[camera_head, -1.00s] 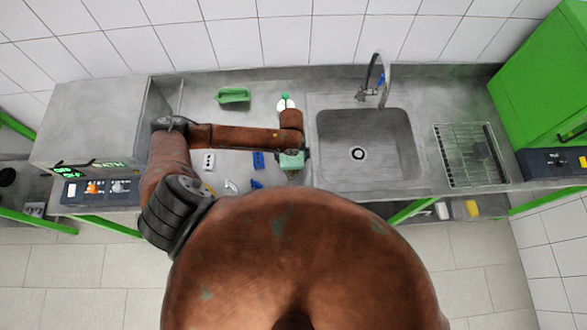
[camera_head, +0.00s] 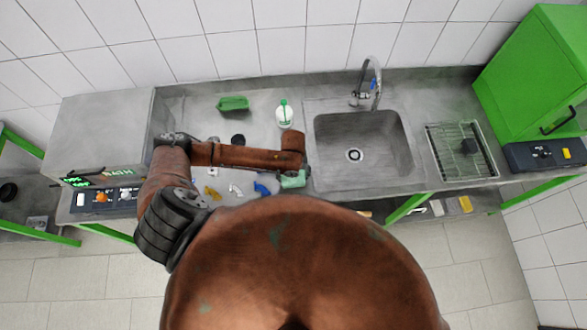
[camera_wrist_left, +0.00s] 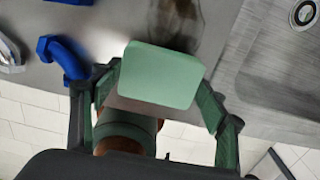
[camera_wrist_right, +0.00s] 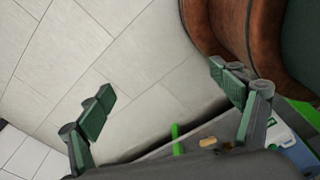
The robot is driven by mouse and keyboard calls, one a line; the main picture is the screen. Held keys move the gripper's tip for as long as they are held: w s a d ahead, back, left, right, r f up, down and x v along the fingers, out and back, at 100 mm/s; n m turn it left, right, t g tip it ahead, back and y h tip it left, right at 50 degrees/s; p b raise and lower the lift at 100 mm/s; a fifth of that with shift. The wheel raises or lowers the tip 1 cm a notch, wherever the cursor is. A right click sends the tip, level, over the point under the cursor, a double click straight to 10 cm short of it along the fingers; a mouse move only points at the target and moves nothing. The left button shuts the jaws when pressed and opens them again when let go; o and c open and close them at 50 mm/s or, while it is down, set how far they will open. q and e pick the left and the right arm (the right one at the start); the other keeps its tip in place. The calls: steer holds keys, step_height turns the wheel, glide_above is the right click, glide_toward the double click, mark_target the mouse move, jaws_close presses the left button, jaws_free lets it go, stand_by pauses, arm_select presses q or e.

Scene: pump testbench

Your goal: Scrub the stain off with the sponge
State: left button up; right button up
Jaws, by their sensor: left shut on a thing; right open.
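The sponge (camera_head: 293,179) is a pale green block near the counter's front edge, left of the sink. In the left wrist view the sponge (camera_wrist_left: 162,75) is large between the fingers. My left gripper (camera_wrist_left: 160,80) is shut on it. A dark smudged stain (camera_wrist_left: 178,22) lies on the grey counter just beyond the sponge in that view; part of it may be hidden by the sponge. I cannot tell whether the sponge touches the counter. In the head view my left arm hides that spot. My right gripper (camera_wrist_right: 165,85) is open and empty, above the floor.
The sink (camera_head: 360,150) is right of the sponge. A blue pipe elbow (camera_wrist_left: 65,58) lies left of the sponge.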

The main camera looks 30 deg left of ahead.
arm_select(q)
steer(key=shift+w+d+r+p, duration=0.1)
steer(key=shift+w+r+p, duration=0.05)
steer(key=shift+r+p, duration=0.45)
steer(key=shift+w+d+r+p, duration=0.1)
steer(key=shift+w+r+p, duration=0.05)
steer(key=shift+r+p, duration=0.75)
steer(key=shift+r, duration=0.1)
steer(key=shift+s+r+p, duration=0.1)
steer(key=shift+r+p, duration=0.25)
steer(key=shift+r, duration=1.05)
arm_select(e)
steer(key=r, duration=0.5)
steer(key=shift+w+d, duration=0.15)
steer(key=shift+w, duration=0.1)
steer(key=shift+f, duration=0.15)
